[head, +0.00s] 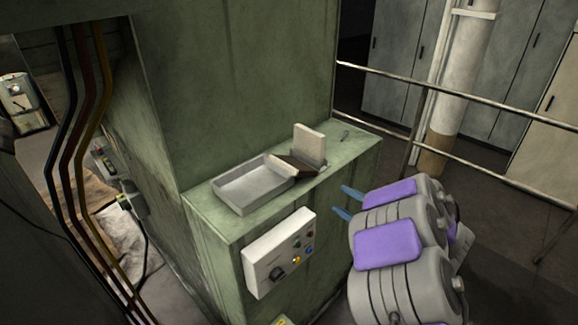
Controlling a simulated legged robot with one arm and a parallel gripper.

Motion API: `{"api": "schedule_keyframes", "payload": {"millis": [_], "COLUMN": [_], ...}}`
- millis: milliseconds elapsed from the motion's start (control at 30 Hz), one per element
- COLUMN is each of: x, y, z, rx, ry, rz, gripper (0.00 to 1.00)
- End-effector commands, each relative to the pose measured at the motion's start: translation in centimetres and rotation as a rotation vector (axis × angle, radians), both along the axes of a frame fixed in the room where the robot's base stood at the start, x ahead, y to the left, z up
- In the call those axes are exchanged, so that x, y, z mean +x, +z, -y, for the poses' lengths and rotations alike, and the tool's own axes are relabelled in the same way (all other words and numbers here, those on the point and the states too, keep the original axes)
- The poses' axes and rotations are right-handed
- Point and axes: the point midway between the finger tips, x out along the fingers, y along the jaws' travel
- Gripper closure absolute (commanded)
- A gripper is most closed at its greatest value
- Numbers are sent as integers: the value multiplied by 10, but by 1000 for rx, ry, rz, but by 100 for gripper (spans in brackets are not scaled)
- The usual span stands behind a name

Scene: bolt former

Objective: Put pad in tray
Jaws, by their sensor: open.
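A shallow grey metal tray (222,196) sits on the green machine ledge, and its inside looks empty. Just right of it a pale, upright slab (309,141) stands on the ledge. A dark brown flat piece (297,165) lies tilted between the slab and the tray's right end. I cannot tell for sure which of these two is the pad. My gripper (347,202), with two blue fingertips, is open and empty. In the picture it is right of and below the tray and slab, in front of the machine's right side, apart from all of them.
A control box (280,252) with knobs and buttons juts from the machine front below the tray. The tall green housing (240,90) rises behind the ledge. A metal railing (455,105) runs behind on the right.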

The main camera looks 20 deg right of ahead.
Motion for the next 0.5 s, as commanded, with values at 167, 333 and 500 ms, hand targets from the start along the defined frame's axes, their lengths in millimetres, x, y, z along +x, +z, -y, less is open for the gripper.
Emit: {"api": "schedule_keyframes", "payload": {"millis": [167,333,500], "x": [26,48,66], "y": [0,1,1], "z": [-12,-19,-25], "rx": [-4,-4,-3], "ry": [6,3,1], "rz": [-2,-3,-1], "gripper": [47,47,47]}}
